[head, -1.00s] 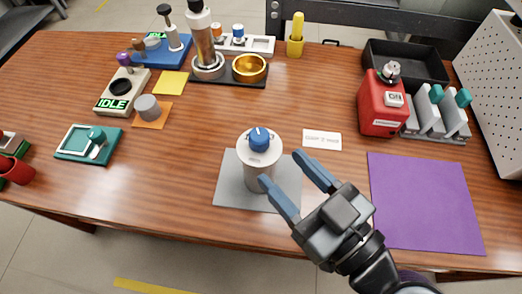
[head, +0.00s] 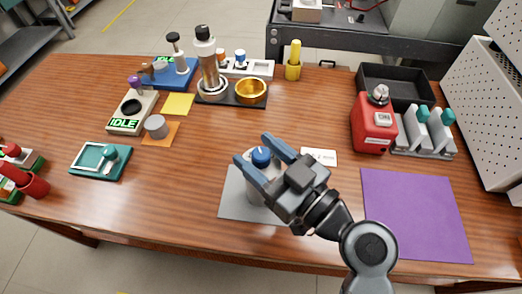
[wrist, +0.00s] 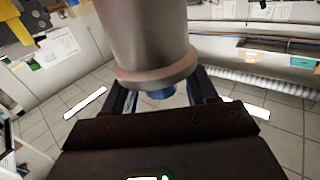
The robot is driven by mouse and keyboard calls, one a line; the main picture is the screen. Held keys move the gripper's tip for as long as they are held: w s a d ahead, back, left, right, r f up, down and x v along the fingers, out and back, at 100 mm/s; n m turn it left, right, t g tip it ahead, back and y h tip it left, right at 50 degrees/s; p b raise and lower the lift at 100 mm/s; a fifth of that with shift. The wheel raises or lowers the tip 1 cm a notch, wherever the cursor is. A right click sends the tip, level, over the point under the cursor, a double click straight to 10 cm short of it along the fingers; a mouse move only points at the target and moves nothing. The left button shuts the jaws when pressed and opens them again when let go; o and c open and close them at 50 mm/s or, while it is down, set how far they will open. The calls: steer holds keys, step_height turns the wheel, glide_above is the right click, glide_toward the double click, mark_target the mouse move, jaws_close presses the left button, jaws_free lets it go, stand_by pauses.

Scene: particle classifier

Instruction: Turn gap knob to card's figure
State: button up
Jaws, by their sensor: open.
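The grey-white cylinder (head: 254,190) stands upright on a grey mat (head: 233,207), with the blue gap knob (head: 261,155) on its top. My gripper (head: 253,149) is open, with its blue-grey fingers on either side of the knob. In the wrist view the cylinder (wrist: 150,40) fills the upper middle, and the blue knob (wrist: 160,95) shows between the spread fingers. Whether a finger touches the knob I cannot tell. The white card (head: 320,157) lies on the table right of the cylinder, partly behind my gripper. Its print is too small to read, and so are the knob's marks.
A purple mat (head: 415,215) lies to the right. Behind it stand a red device (head: 373,132), a grey rack (head: 425,140) and a black tray (head: 390,85). At left are a teal scale (head: 100,161) and a unit showing IDLE (head: 132,115).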

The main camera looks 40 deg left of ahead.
steer(key=shift+c, duration=0.4)
steer(key=c, duration=0.8)
steer(key=shift+f+m+t+b, duration=0.25)
steer(key=shift+m+t+b, duration=0.25)
steer(key=shift+t+b, duration=0.25)
steer(key=shift+c, duration=0.3)
steer(key=shift+r+m+t+h, duration=0.2)
steer(key=shift+m+t+h, duration=0.5)
steer(key=shift+m+t, duration=0.85)
steer(key=shift+n+t, duration=0.25)
steer(key=shift+t, duration=0.15)
steer(key=o, duration=0.9)
steer(key=shift+o, duration=0.2)
